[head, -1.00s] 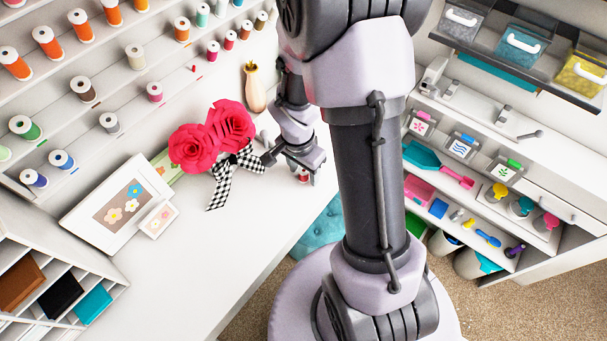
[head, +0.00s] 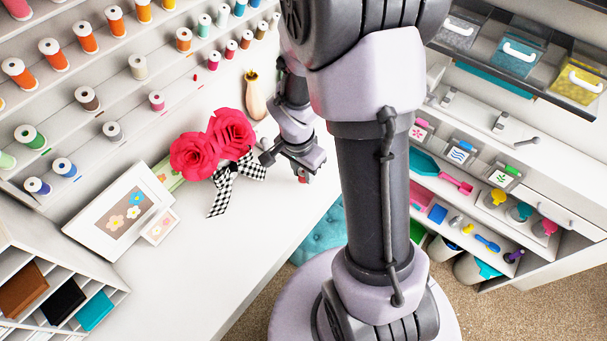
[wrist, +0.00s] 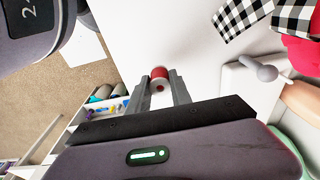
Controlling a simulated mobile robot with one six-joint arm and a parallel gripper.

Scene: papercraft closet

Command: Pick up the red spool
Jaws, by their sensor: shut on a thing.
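The red spool (wrist: 159,74) shows in the wrist view between the two fingers of my gripper (wrist: 160,84), which is shut on it. The spool has a white rim and its end faces the camera. In the head view my gripper (head: 303,175) is low over the white table, to the right of the red paper flowers, and only a small bit of red shows at its fingers. I cannot tell from these frames whether the spool touches the table or hangs just above it.
Red paper flowers (head: 211,145) with a checkered ribbon lie left of my gripper. A vase (head: 255,97) stands behind it. Shelves of spools line the back left.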

